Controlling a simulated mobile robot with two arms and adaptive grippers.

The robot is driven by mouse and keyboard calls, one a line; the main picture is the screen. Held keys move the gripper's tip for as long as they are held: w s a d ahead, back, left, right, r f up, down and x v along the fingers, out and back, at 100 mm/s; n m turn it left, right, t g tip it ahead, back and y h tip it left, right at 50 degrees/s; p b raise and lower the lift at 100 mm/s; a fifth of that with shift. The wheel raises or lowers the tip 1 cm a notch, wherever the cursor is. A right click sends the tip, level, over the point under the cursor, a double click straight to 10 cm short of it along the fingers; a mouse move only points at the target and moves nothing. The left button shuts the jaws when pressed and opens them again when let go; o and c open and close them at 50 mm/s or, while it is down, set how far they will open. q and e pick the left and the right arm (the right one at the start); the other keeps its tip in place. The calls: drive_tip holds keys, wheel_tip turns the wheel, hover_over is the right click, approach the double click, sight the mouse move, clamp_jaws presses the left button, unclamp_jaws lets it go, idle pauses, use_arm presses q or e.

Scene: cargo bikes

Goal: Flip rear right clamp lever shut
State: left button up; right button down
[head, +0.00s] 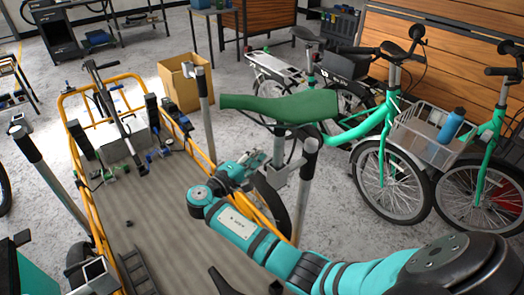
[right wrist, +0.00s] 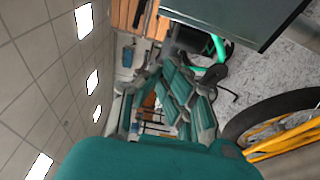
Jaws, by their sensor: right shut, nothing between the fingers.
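A thin dark bar reaches left from this clamp, under a long green piece (head: 282,106). I cannot tell which part is the lever or whether the gripper touches it. A similar post (head: 203,95) stands farther back on the same side. My left gripper is not visible.
A cardboard box (head: 186,84) is behind. Green bikes (head: 385,122) and a wire basket (head: 425,140) stand close on the right.

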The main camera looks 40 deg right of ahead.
drive_tip(key=v, duration=0.9)
drive_tip(key=shift+d+f, duration=0.1)
